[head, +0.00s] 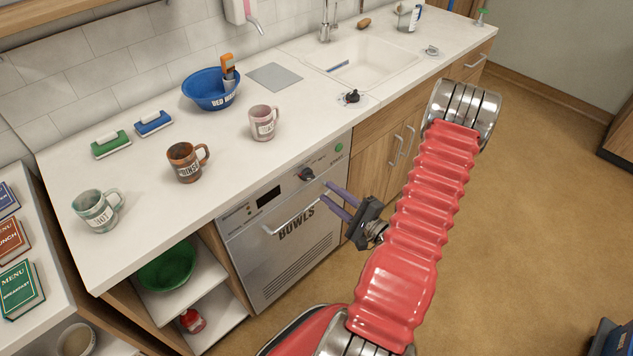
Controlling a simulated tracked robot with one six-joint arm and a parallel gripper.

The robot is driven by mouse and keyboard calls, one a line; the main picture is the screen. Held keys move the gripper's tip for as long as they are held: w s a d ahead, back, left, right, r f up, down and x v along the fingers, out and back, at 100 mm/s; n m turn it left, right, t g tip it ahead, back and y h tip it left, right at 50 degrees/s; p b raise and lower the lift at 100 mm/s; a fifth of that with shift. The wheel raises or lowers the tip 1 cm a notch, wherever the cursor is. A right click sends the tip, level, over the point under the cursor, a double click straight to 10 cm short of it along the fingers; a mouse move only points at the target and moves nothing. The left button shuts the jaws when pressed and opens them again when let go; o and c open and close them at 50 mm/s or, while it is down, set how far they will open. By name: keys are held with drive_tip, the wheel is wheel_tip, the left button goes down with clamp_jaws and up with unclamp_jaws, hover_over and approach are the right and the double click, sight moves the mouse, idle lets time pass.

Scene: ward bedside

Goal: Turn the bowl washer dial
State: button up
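The bowl washer (285,235) is a grey metal front under the counter, marked BOWLS, with a bar handle (291,218). Its black dial (306,174) sits on the upper panel, left of a green button (339,147). My gripper (334,194) is in front of the washer's right side, below and right of the dial in the picture. Its two purple fingers are apart with nothing seen between them. The fingers point toward the washer front. I cannot tell how far they are from its surface.
Mugs (187,162), a blue bowl (211,91) and two brushes (111,144) stand on the white counter (150,218) above. A sink (365,62) is at the back right. Open shelves with a green bowl (167,269) adjoin the washer's left.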

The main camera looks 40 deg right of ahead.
sight(308, 176)
drive_tip(key=w, duration=0.7)
drive_tip(key=shift+a, duration=0.1)
drive_tip(key=shift+c, duration=0.2)
clamp_jaws()
